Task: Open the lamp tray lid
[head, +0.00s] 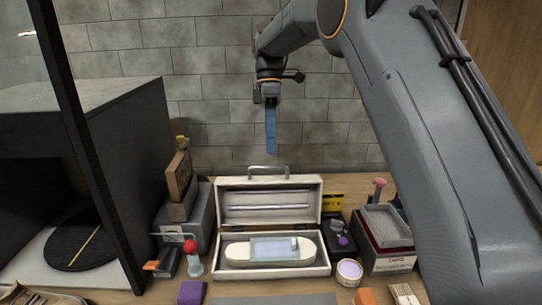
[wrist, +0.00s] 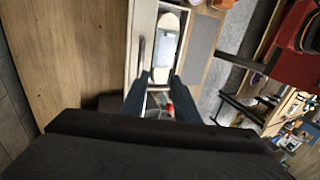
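A pale case (head: 221,264) stands open at the centre of the bench. Its lid (head: 268,204) is raised at the back, with a metal handle on its top edge. A long white rounded unit with a pale blue panel (head: 271,249) lies inside. At the right stands a grey-topped box (head: 388,264) with a white label too small to read surely; I cannot tell which is the lamp tray. My gripper (head: 271,150) hangs above and behind the case, pointing down. In the wrist view my gripper (wrist: 160,82) is open and empty, with the case (wrist: 137,30) below.
A red-topped tool (head: 192,258) and a grey box with a brown block (head: 180,187) stand left of the case. A small round tin (head: 349,272) and a purple block (head: 191,292) are in front. A dark cabinet is at the left; a brick wall is behind.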

